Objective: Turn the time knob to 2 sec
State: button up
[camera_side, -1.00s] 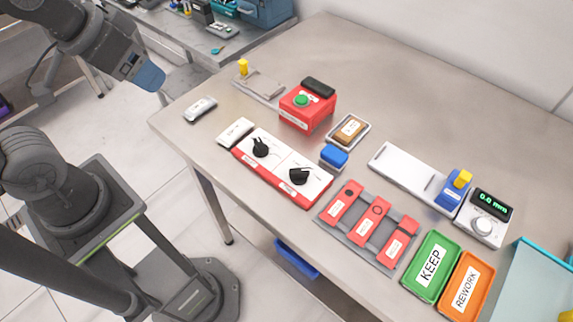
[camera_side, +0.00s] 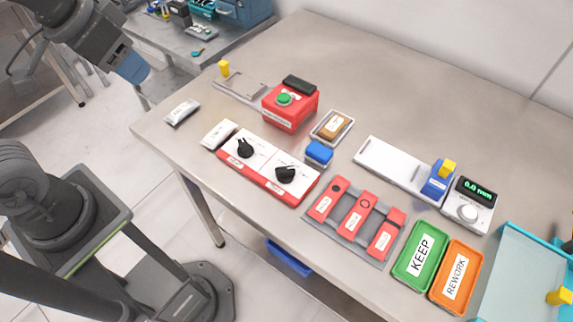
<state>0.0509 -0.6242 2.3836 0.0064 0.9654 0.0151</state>
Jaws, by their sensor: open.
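Two black knobs sit on a white-topped panel with a red front (camera_side: 262,187) near the table's front left edge. The left knob (camera_side: 244,148) points up and to the left. The right knob (camera_side: 286,174) has its wide end to the right. The panel's labels are too small to read, so I cannot tell which is the time knob. My gripper (camera_side: 132,68), with blue fingertips, is at the upper left, raised off the table and well away from both knobs. It is open and I see nothing in it.
A red box with a green button (camera_side: 284,99) stands behind the panel. A blue block (camera_side: 319,153) lies right of it. A red-and-grey rack (camera_side: 350,234), green KEEP tray (camera_side: 398,268) and orange REWORK tray (camera_side: 440,284) are further right. Bare table (camera_side: 370,85) lies behind.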

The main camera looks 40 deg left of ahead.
jog(key=w+d+r+m+g, duration=0.2)
jog(key=w+d+g, duration=0.1)
jog(key=w+d, duration=0.3)
jog(key=m+g+y, duration=0.2)
jog(key=m+g, duration=0.1)
jog(key=m, duration=0.1)
send_over(286, 169)
jog(key=w+a, duration=0.3)
jog(key=a, duration=0.1)
notch_tip(286, 169, down, 5)
jog(key=d+f+m+g+y, duration=0.1)
jog(key=d+f+m+g, duration=0.1)
jog(key=d+f, duration=0.55)
jog(key=x, duration=1.2)
jog(key=shift+w+a+f, duration=0.25)
jog(key=shift+a, duration=0.05)
grip_shut()
